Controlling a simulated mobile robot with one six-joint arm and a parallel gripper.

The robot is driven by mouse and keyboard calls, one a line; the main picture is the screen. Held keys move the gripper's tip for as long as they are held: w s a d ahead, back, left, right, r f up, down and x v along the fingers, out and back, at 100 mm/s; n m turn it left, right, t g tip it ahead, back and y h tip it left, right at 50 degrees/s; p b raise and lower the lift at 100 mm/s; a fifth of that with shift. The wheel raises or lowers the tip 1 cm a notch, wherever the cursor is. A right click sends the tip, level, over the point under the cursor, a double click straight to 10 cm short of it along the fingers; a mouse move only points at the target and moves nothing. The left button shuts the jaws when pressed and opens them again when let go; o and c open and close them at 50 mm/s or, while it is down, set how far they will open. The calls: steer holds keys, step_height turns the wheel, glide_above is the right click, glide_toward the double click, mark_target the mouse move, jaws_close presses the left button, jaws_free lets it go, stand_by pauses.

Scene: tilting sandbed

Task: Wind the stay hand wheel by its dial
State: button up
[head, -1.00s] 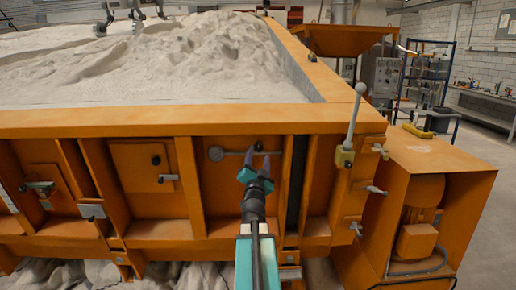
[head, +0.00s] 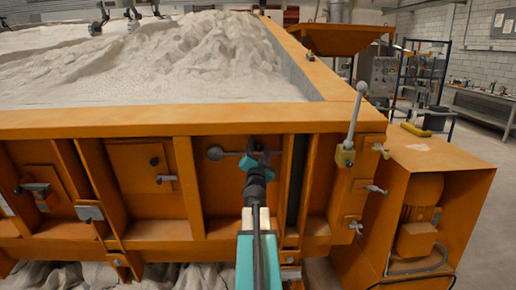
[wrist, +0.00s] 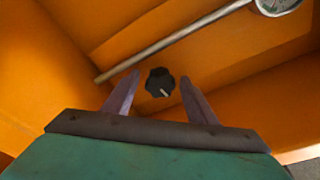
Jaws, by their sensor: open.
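In the head view the dial (head: 215,153) is at the rod's left end, and the knob is largely hidden by my gripper. My gripper (wrist: 160,97) is open, with the knob showing between its fingertips. It also shows in the head view (head: 258,157). I cannot tell whether the fingers touch the knob.
The orange sandbed wall (head: 120,122) has upright ribs on both sides of this bay. A lever with a ball top (head: 355,115) stands to the right, by several small clamps. An orange motor housing (head: 430,160) is at far right.

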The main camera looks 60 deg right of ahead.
steer(key=c, duration=1.1)
steer(key=shift+o, duration=0.2)
steer(key=shift+w, duration=0.1)
steer(key=shift+f, duration=0.1)
steer(key=shift+b, duration=0.4)
steer(key=n+b, duration=0.2)
steer(key=b, duration=0.1)
steer(key=shift+f+t+b, duration=0.3)
